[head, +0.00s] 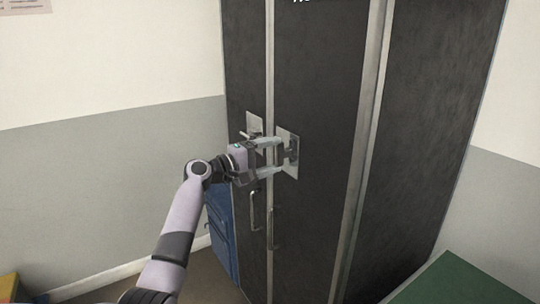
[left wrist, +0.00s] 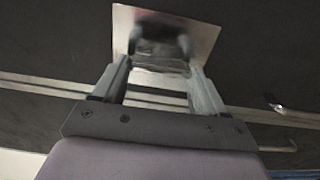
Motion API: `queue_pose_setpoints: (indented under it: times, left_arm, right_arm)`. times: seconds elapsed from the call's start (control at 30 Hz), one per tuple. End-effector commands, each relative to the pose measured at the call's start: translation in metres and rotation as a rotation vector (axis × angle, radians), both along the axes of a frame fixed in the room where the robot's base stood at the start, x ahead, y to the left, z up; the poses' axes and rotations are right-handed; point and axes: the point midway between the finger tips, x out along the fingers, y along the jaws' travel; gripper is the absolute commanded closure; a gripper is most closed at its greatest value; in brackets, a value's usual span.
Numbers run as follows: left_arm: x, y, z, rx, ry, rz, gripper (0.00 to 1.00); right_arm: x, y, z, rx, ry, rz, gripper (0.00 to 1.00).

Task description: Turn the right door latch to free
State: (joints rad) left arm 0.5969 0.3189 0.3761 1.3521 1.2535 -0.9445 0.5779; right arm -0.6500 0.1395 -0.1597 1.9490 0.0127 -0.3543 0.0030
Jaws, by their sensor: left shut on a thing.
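The dark wardrobe has a right door (head: 320,100) with a pale metal latch plate (head: 288,140). My left gripper (head: 282,158) is at this plate, with its two fingers on either side of the dark latch handle. In the left wrist view the fingers (left wrist: 160,72) reach the plate (left wrist: 128,22) and are shut on the right door latch (left wrist: 160,48). The latch is partly hidden by the fingers and blurred, so its exact angle is unclear. The left door's latch plate (head: 254,123) shows just behind my gripper. My right gripper is not in view.
Two vertical pull handles, one on the left door (head: 254,210) and one on the right door (head: 272,228), hang below the latches. A blue object (head: 222,240) stands left of the wardrobe. A green surface (head: 450,280) is at the lower right.

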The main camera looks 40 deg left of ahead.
Motion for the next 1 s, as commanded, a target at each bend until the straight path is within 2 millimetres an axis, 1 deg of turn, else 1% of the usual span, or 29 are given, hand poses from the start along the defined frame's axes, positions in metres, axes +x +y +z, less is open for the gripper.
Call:
queue_pose_setpoints:
  times: [0.2, 0.23, 0.3, 0.57, 0.67, 0.77, 1.0]
  left_arm:
    - [0.000, -0.001, -0.001, -0.006, 0.003, -0.002, 0.58]
    - [0.000, -0.001, -0.001, -0.006, 0.002, -0.002, 0.21]
    - [0.000, -0.001, -0.001, -0.006, 0.002, -0.002, 0.02]
    - [0.000, 0.000, 0.000, -0.003, 0.001, -0.001, 0.02]
    - [-0.003, 0.002, -0.001, -0.002, 0.001, 0.000, 0.02]
    - [-0.012, 0.005, -0.002, -0.001, 0.000, 0.001, 0.02]
    - [-0.044, 0.018, -0.002, 0.000, 0.001, 0.001, 0.02]
  right_arm:
    - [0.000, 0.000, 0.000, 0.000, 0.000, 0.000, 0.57]
    - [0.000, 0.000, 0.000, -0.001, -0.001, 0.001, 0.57]
    - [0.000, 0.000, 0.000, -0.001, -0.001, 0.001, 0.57]
    - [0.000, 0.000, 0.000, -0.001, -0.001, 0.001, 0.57]
    - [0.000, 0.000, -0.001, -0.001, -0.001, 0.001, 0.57]
    - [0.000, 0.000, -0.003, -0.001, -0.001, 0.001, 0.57]
    - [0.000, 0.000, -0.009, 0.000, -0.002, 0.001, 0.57]
